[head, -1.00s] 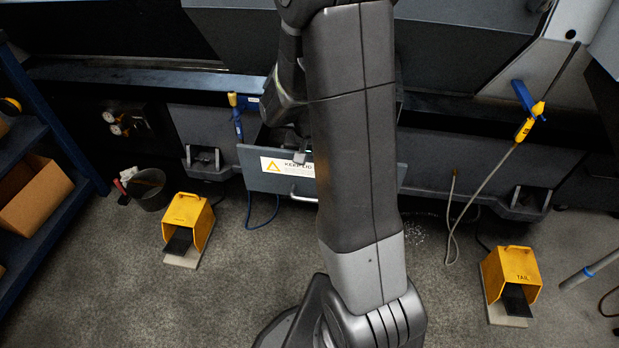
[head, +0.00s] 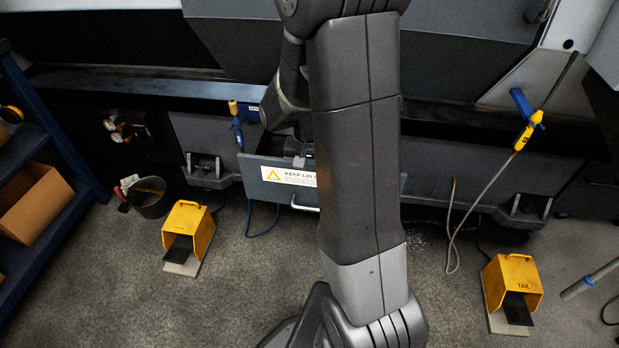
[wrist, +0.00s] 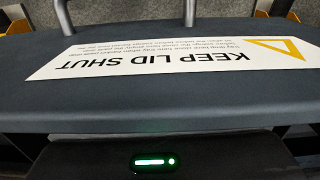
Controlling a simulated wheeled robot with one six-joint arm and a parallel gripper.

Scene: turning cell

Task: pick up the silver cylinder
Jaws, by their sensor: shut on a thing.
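My gripper (head: 300,158) is at the open top of the grey drawer (head: 262,180), just behind its front panel and partly hidden by my arm. In the wrist view its dark housing with a green light shows along the bottom edge, close to the panel (wrist: 160,108). The fingertips are out of sight there. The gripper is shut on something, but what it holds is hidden. I cannot make out the silver cylinder in either view.
The panel bears a "KEEP LID SHUT" label (wrist: 190,60) and a handle (head: 304,208). Yellow pedals stand at left (head: 188,228) and right (head: 512,282).

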